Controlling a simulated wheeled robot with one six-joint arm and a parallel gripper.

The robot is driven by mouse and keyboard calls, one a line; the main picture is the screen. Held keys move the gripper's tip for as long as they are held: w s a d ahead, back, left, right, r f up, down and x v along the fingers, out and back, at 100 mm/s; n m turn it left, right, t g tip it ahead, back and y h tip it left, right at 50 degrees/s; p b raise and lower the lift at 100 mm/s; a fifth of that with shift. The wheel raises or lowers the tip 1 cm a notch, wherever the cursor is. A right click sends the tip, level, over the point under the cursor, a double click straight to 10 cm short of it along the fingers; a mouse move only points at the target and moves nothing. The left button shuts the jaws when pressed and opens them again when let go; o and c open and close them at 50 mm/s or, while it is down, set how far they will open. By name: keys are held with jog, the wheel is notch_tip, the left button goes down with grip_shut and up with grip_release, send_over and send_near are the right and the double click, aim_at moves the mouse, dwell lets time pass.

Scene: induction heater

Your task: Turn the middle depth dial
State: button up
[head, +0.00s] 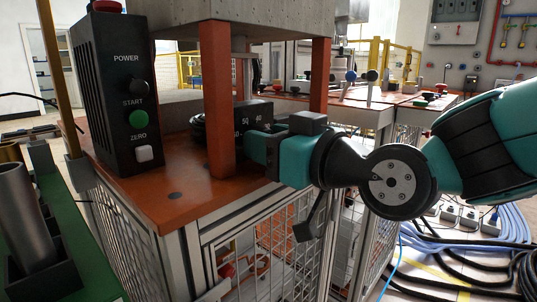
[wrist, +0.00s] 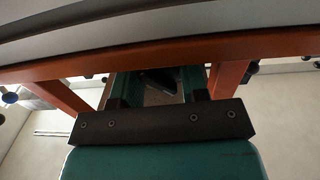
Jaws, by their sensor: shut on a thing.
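The black depth dial unit (head: 254,113) stands on the orange bench top behind the orange posts, with white numbers such as 50 and 40 on its face. My gripper (head: 258,149) reaches in from the right at the front of this unit, and its teal fingers are shut on the dial. The dial is mostly hidden by the fingers and the near post. In the wrist view, a dark part of the dial (wrist: 158,80) shows between the two fingers of my gripper (wrist: 160,74). How far the dial is turned cannot be seen.
A black control box (head: 112,95) with POWER, START and ZERO controls stands left of the dial. An orange post (head: 216,100) is close to my fingers, and another post (head: 320,75) stands behind my wrist. A grey slab (head: 262,32) lies overhead. A green tray with cylinders is at left.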

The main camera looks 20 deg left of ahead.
jog(key=shift+f+n+b, duration=0.25)
jog(key=shift+n+b, duration=0.7)
jog(key=shift+n, duration=0.05)
jog(key=shift+r+n, duration=0.25)
jog(key=shift+n, duration=0.15)
jog(key=o, duration=0.9)
jog(key=shift+b+v, duration=0.35)
jog(key=shift+v, duration=8.4)
jog(key=shift+f, duration=0.1)
